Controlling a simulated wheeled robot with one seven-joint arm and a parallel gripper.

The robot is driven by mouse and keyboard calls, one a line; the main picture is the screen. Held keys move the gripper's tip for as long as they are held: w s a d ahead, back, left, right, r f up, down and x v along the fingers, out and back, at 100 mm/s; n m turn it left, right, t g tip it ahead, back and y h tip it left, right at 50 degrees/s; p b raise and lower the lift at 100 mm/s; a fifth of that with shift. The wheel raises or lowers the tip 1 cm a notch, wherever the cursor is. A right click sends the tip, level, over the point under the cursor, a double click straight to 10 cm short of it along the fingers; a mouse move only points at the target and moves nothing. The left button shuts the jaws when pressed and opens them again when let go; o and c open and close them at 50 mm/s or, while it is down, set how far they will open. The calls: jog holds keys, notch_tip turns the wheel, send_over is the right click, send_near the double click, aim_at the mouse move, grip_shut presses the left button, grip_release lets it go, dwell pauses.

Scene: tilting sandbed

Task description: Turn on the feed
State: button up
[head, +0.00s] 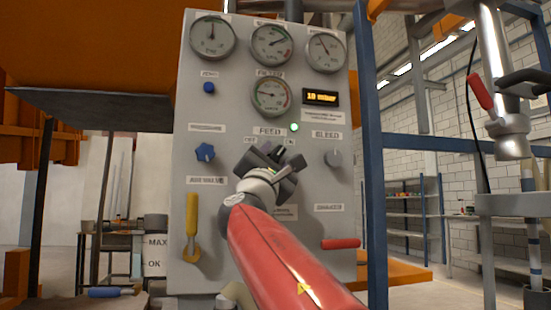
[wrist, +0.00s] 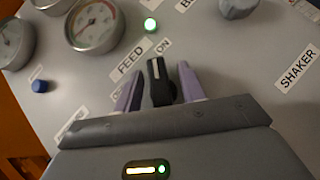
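The feed switch (wrist: 160,84) is a black knob with a white line, on the grey panel below the FEED label (wrist: 130,59). In the wrist view its line points up, close to the ON label (wrist: 163,47). The OFF side is partly hidden by a finger. My gripper (wrist: 158,88) has one purple finger on each side of the knob, with narrow gaps showing, so it looks open around it. In the head view my gripper (head: 276,152) covers much of the switch. A green lamp (wrist: 150,24) above is lit; it also shows in the head view (head: 294,127).
The panel (head: 225,110) carries several gauges, a display reading about 18 mbar (head: 320,97), a blue star knob (head: 205,152), a bleed knob (head: 333,158), a yellow lever (head: 192,215) and a red shaker handle (head: 341,244). A blue post (head: 372,180) stands at right.

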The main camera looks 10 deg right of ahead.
jog(key=b+v, duration=0.3)
jog(key=v, duration=0.4)
jog(key=shift+s+a+f, duration=0.15)
jog(key=shift+s+f, duration=0.05)
jog(key=shift+f, duration=0.05)
jog(key=s+d+f+m+g+y+p, duration=0.1)
jog(key=s+d+f+m+g+y, duration=0.3)
jog(key=f, duration=0.9)
jog(key=s+d+f+m+g, duration=0.3)
jog(key=d+f+m+g, duration=0.3)
jog(key=f, duration=0.7)
jog(key=s+a+f+m+g+y, duration=0.2)
jog(key=s+f, duration=0.3)
jog(key=f, duration=0.3)
jog(key=s+a+f+m+g+y, duration=0.2)
jog(key=s+f+m, duration=0.3)
jog(key=f, duration=0.4)
jog(key=s+a+f+m+g+y+p, duration=0.1)
jog(key=s+a+f+m+g+y, duration=0.1)
jog(key=s+f, duration=0.5)
notch_tip(320, 180, down, 2)
jog(key=shift+a+f+m+y, duration=0.1)
jog(key=shift+a+m+y, duration=0.4)
jog(key=shift+m+y, duration=0.55)
